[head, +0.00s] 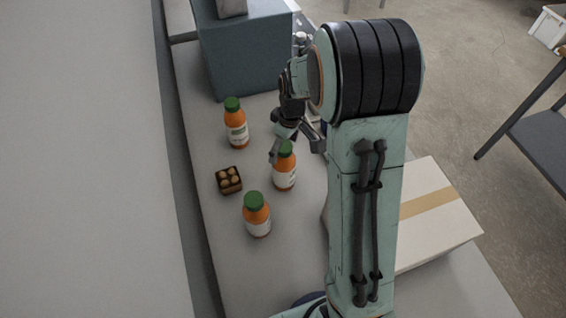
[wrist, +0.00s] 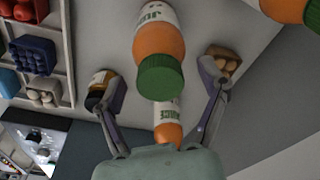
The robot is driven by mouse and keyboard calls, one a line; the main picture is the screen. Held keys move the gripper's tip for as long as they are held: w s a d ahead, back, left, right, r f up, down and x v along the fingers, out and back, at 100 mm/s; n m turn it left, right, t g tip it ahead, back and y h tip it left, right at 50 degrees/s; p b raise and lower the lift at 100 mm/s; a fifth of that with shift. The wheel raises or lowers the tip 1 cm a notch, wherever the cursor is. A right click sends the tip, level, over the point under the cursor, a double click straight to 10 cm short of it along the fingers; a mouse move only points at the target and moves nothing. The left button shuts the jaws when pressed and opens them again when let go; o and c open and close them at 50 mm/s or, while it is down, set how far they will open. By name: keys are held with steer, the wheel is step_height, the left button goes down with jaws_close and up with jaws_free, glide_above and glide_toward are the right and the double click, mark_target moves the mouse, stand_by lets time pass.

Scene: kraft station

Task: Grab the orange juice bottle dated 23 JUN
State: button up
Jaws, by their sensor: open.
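Three orange juice bottles with green caps and white labels stand on the grey counter in the head view: a far one (head: 236,124), a middle one (head: 284,172) and a near one (head: 257,217). No date is readable on any of them. My gripper (head: 297,152) is open and empty, close above and behind the middle bottle. In the wrist view, one bottle (wrist: 160,42) shows with its green cap between the spread fingers of my gripper (wrist: 158,82).
A small brown box of round items (head: 229,181) sits left of the middle bottle. A blue-grey block (head: 245,55) stands at the back. A taped carton (head: 440,210) is at the right. In the wrist view, a dark jar (wrist: 103,82) shows near the left finger.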

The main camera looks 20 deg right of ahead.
steer(key=shift+f, duration=0.1)
steer(key=c, duration=1.3)
steer(key=shift+c, duration=0.2)
